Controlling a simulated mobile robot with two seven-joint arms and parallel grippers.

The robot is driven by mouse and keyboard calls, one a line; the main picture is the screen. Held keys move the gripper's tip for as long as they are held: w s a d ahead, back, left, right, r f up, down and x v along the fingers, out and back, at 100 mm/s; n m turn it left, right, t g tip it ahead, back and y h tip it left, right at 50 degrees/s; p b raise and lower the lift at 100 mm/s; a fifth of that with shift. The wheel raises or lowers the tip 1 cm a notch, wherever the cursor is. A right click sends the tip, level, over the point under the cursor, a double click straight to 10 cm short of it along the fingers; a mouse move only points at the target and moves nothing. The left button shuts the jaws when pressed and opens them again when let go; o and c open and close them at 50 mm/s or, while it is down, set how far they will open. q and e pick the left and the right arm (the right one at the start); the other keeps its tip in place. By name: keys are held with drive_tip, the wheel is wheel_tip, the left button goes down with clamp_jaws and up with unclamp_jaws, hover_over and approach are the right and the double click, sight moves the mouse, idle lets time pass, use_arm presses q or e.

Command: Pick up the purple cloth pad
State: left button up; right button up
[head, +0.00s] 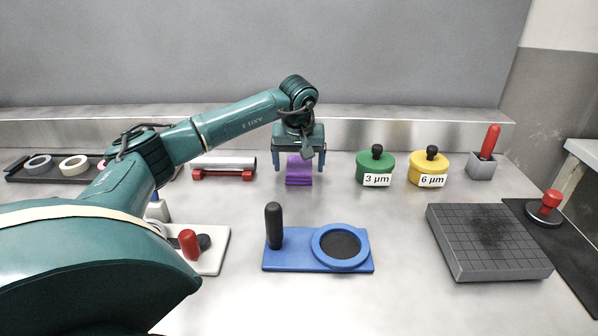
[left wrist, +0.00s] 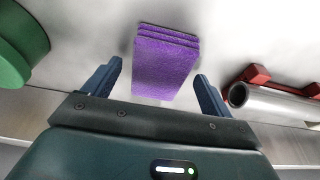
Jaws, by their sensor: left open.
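The purple cloth pad (head: 299,170) appears as the top of a small stack of purple pads on the metal bench, toward the back. My left gripper (head: 300,166) is open above the stack, with a finger on either side of it in the head view. In the left wrist view the purple pad (left wrist: 165,62) lies in front of and between the two open fingers (left wrist: 158,80), which look apart from it. The lower pads show only as edges. My right gripper is in neither view.
A green pot (head: 375,167) and a yellow pot (head: 428,168) stand right of the stack. A metal roller on a red stand (head: 223,169) lies left. A blue plate with a black handle (head: 318,262) is in front. The back wall edge is close behind.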

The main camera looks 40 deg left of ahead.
sight(299, 165)
use_arm(q)
drive_tip(key=shift+f, duration=0.1)
drive_tip(key=shift+c, duration=0.5)
drive_tip(key=c, duration=1)
wheel_tip(299, 165, up, 9)
drive_tip(key=shift+r+p, duration=0.1)
drive_tip(key=shift+p, duration=0.75)
drive_tip(key=shift+r, duration=0.4)
drive_tip(key=o, duration=0.5)
drive_tip(key=shift+c, duration=0.2)
drive_tip(key=c, duration=0.3)
drive_tip(key=shift+c, duration=0.3)
